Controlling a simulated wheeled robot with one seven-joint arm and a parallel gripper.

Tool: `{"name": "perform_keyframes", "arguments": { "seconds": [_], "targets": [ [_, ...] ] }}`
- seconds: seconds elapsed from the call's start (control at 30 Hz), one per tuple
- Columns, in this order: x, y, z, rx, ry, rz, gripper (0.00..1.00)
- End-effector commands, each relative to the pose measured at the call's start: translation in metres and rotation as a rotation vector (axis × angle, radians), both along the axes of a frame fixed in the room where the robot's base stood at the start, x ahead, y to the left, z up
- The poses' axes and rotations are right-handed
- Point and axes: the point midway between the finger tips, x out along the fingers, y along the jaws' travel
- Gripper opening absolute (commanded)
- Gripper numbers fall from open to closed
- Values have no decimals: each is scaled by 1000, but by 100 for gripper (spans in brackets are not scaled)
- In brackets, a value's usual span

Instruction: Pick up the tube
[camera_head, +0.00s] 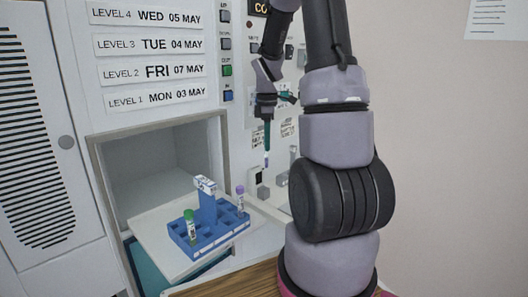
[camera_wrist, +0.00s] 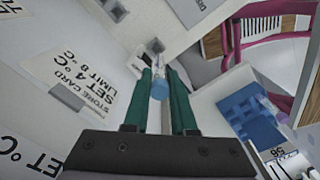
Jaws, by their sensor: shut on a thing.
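My gripper (camera_head: 267,145) hangs in front of the cabinet's panel, above and to the right of the blue rack. Its green fingers (camera_wrist: 159,76) are shut on a tube with a blue cap (camera_wrist: 159,90). The tube's pale lower end (camera_head: 266,160) points down below the fingertips, clear of the rack. Most of the tube is hidden between the fingers in the head view. Two other tubes stand in the rack: one with a green cap (camera_head: 190,222) and one with a purple cap (camera_head: 240,196).
The blue rack (camera_head: 222,238) sits on a white pulled-out tray (camera_head: 160,240) before an open compartment (camera_head: 150,165). It also shows in the wrist view (camera_wrist: 250,115). Panel buttons (camera_head: 226,70) and small grey blocks (camera_head: 263,192) lie near my gripper. A wooden surface (camera_head: 235,282) is in front.

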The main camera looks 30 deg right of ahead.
Motion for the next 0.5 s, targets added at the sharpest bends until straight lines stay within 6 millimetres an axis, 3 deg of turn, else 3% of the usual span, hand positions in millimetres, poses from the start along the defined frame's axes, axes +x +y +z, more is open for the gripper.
{"name": "perform_keyframes", "arguments": {
  "seconds": [0.5],
  "targets": [
    [-125,-46,-1,0,0,-5,0]
  ]
}}
